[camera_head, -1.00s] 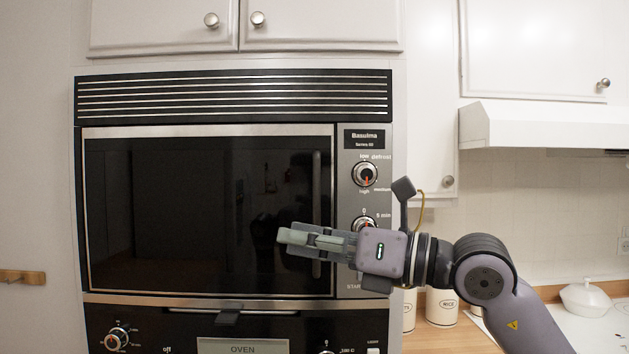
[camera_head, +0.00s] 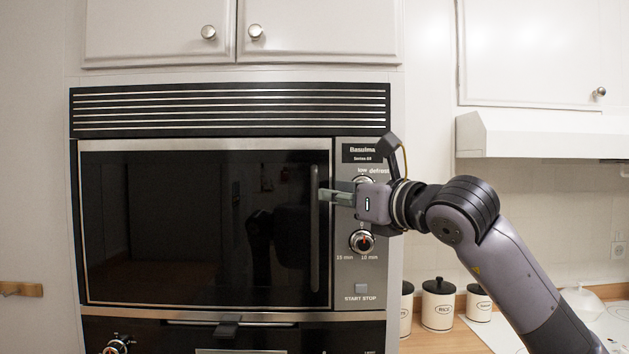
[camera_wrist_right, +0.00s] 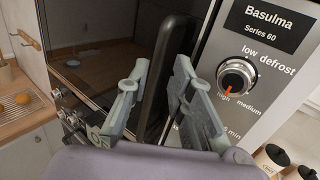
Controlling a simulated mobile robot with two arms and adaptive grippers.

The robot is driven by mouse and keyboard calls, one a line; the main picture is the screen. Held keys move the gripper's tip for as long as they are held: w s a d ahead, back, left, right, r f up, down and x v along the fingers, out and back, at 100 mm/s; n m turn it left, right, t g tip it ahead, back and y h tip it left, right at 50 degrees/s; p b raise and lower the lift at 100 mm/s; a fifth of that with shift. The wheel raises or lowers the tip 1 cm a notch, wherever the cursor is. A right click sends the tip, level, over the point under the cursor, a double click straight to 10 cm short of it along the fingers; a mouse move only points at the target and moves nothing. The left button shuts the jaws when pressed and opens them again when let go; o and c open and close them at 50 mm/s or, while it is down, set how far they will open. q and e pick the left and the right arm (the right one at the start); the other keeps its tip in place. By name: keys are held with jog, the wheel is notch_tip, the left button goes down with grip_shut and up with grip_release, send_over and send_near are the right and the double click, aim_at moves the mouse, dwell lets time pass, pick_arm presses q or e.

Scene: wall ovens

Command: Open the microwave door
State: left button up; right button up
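The microwave door (camera_head: 180,220) is a dark glass panel in a metal frame, and it is closed. Its slim vertical handle (camera_head: 315,245) runs along the door's right side. My right gripper (camera_head: 323,195) is at the handle's upper part, reaching in from the right. In the right wrist view my right gripper (camera_wrist_right: 163,95) is open, with its two fingers apart. The dark handle (camera_wrist_right: 168,75) shows between the fingers, with a gap on each side. How deep the fingers reach around it is hard to tell. My left gripper is not in view.
The control panel (camera_head: 361,270) with dials is right of the door, behind my right gripper. White cupboards (camera_head: 320,30) are above and an oven (camera_head: 240,340) is below. Canisters (camera_head: 438,305) stand on the counter at right, under a range hood (camera_head: 540,135).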

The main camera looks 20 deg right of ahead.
aim_at(317, 192)
jog(key=p+x, duration=0.2)
jog(key=x, duration=0.4)
jog(key=shift+w+r, duration=0.1)
jog(key=shift+w+a+p, duration=0.15)
jog(key=shift+w+p, duration=0.15)
jog(key=shift+w, duration=0.2)
jog(key=shift+c, duration=0.3)
grip_shut()
